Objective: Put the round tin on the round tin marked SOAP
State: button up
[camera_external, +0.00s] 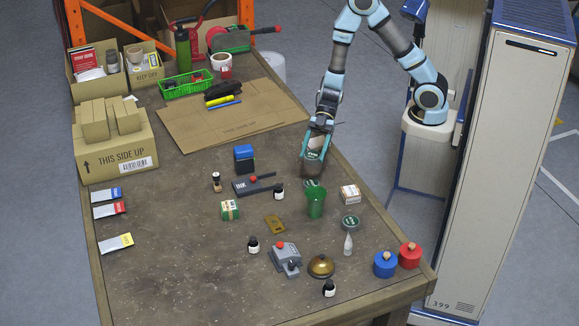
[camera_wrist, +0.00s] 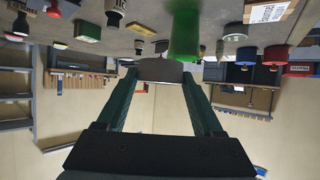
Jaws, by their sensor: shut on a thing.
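My gripper (camera_external: 312,165) is above the right side of the table, shut on a round tin (camera_external: 316,144). Another round tin (camera_external: 350,223) sits further forward, right of the cup. The lettering on both lids is too small to read, so I cannot tell which says SOAP.
A small white box (camera_external: 350,194) stands right of the cup. A white nozzle bottle (camera_external: 348,245) stands close to the front tin. A brass bell (camera_external: 321,266), a blue canister (camera_external: 385,264) and a red canister (camera_external: 410,255) are near the front edge.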

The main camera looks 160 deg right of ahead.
aim_at(313, 180)
notch_tip(313, 180, down, 9)
jog(key=shift+f, duration=0.1)
dwell(0.4)
jog(key=o, duration=1.4)
jog(key=shift+f, duration=0.1)
jog(key=shift+s+r, duration=0.1)
jog(key=shift+r, duration=0.15)
jog(key=b+v, duration=0.1)
jog(key=v, duration=1)
jog(key=shift+s, duration=0.4)
